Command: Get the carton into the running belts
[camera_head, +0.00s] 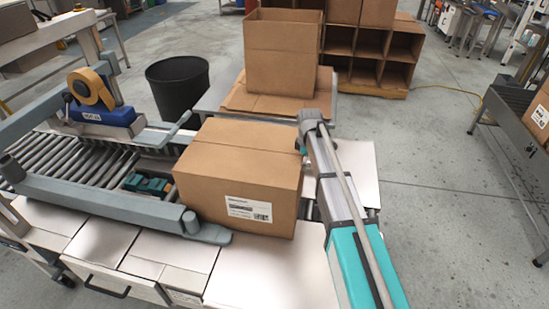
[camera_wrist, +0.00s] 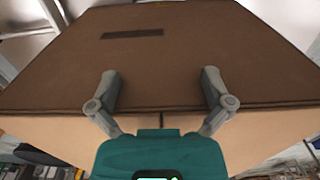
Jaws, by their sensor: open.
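The brown carton (camera_head: 235,180), closed and with a white label, stands upright at the right-hand mouth of the taping machine. Its left end is near a teal-green part (camera_head: 148,184) and the rounded end of the machine's near grey side rail (camera_head: 110,203). I cannot tell whether it touches either. My arm comes in at the carton's right side; in the head view my gripper's fingers are mostly hidden. In the wrist view my gripper (camera_wrist: 161,88) is open, its two fingers apart in front of the carton (camera_wrist: 190,45). Contact with it is unclear.
Rollers (camera_head: 45,160) run left through the machine, beneath a blue tape head with an orange tape roll (camera_head: 91,87). An open box (camera_head: 283,55) stands behind the carton, beside a black bin (camera_head: 178,86). Another conveyor (camera_head: 510,115) is at right; grey floor lies between.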

